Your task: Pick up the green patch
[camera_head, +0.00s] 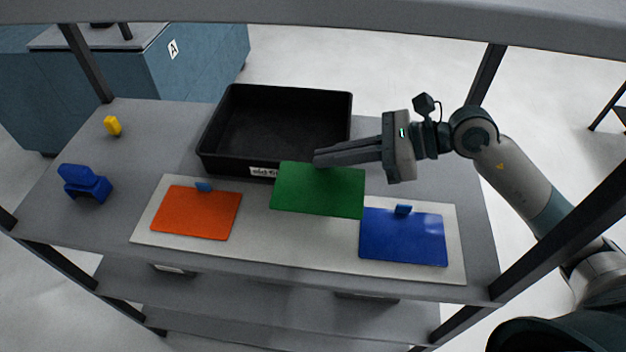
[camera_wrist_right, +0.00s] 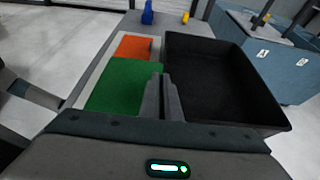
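The green patch (camera_head: 318,192) is a flat rectangle that appears raised above the pale board (camera_head: 262,246), with its far edge overlapping the black tray's front in the head view. My right gripper (camera_head: 318,158) reaches in from the right, its fingers together at the patch's far edge, and looks shut on it. The tab of the green patch is hidden by the fingers. In the right wrist view the closed fingers (camera_wrist_right: 162,98) stand between the green patch (camera_wrist_right: 118,88) and the tray. My left gripper is in neither view.
An orange patch (camera_head: 196,212) and a blue patch (camera_head: 402,238), each with a blue tab, lie on the board. The empty black tray (camera_head: 276,125) is behind. A blue object (camera_head: 84,184) and a yellow object (camera_head: 113,126) sit at left. Shelf posts and an upper beam frame the table.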

